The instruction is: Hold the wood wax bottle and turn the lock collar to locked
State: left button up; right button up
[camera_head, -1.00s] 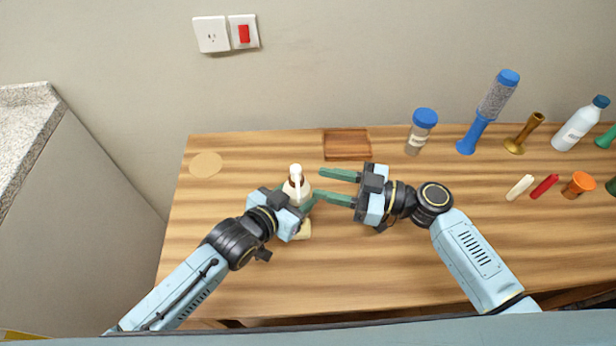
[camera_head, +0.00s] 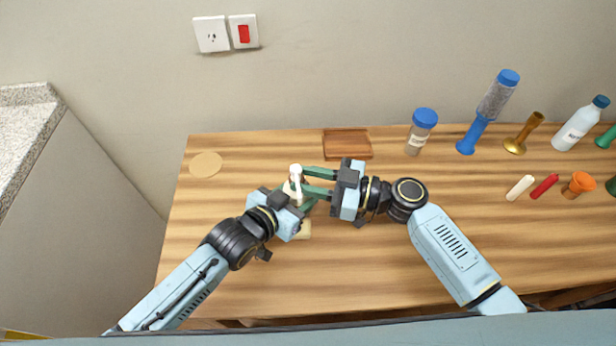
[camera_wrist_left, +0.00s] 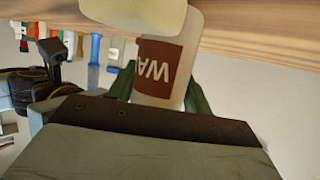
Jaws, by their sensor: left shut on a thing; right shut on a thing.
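The wood wax bottle (camera_head: 289,189), pale with a white nozzle (camera_head: 296,170) on top, stands upright near the left-middle of the table. In the left wrist view the bottle (camera_wrist_left: 188,52) appears upside down, with a brown label (camera_wrist_left: 158,68) partly reading "WA". My left gripper (camera_head: 297,202) is shut on the bottle's body, its green fingers on either side. My right gripper (camera_head: 305,181) is shut on the bottle's upper part, around the lock collar below the nozzle tip. The fingers hide the collar, so its setting cannot be read.
A wooden tray (camera_head: 347,145) is behind, and a round tan disc (camera_head: 206,164) lies at the back left. A blue-capped jar (camera_head: 421,132) and several other items stand to the right. The front table area is clear.

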jog(key=m+t, duration=0.1)
jog(key=m+t+h, duration=0.2)
jog(key=t, duration=0.1)
jog(key=shift+s+a, duration=0.25)
jog(key=shift+s, duration=0.15)
jog(key=shift+m+t+h, duration=0.8)
jog(key=shift+t, duration=0.3)
jog(key=o, duration=0.7)
jog(key=shift+s+d, duration=0.1)
jog(key=v, duration=1.1)
jog(key=shift+s+d, duration=0.25)
jog(key=shift+d, duration=0.1)
